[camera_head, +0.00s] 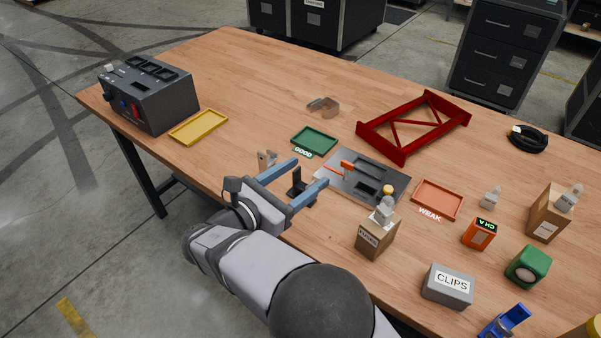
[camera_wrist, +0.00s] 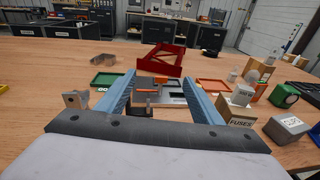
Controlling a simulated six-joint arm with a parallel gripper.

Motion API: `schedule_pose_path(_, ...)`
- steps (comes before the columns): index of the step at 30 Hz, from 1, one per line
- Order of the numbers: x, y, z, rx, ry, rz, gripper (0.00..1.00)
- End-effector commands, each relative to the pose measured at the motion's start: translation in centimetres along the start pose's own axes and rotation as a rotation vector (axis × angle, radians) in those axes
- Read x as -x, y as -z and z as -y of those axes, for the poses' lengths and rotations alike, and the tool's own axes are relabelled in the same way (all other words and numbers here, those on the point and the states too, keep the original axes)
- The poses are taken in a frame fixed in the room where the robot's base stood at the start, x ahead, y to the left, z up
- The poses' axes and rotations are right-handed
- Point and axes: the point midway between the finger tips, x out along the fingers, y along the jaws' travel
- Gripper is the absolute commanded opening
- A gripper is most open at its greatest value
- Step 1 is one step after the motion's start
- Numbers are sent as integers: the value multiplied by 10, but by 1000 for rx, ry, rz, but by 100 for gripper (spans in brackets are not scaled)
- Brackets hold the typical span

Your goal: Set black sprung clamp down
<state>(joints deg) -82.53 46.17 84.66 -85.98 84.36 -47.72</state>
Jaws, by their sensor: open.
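The black sprung clamp (camera_head: 299,190) appears to stand upright on the wooden table, between the two blue fingers of my gripper (camera_head: 310,172). In the wrist view the dark clamp (camera_wrist: 142,109) shows low between the fingers, nearer the left one. Exact contact of its base with the table is hard to see.
A grey clip (camera_head: 267,158) stands just left of my gripper. The green GOOD tray (camera_head: 315,141), grey fixture plate (camera_head: 335,184) and orange WEAK tray (camera_head: 437,200) lie beyond. A FUSES box (camera_head: 377,238) stands to the right.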

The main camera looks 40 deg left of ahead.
Motion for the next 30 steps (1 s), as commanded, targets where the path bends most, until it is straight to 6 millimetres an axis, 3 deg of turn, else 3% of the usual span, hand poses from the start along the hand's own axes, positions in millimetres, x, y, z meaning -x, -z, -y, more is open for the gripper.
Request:
schedule_pose_path(3, 3, 37, -10, 10, -30, -172, 61)
schedule_pose_path(8, 10, 61, -22, 35, -78, -272, 61)
schedule_pose_path(14, 9, 63, -25, 57, -95, -280, 61)
schedule_pose_path(30, -20, 69, -29, 57, -92, -276, 61)
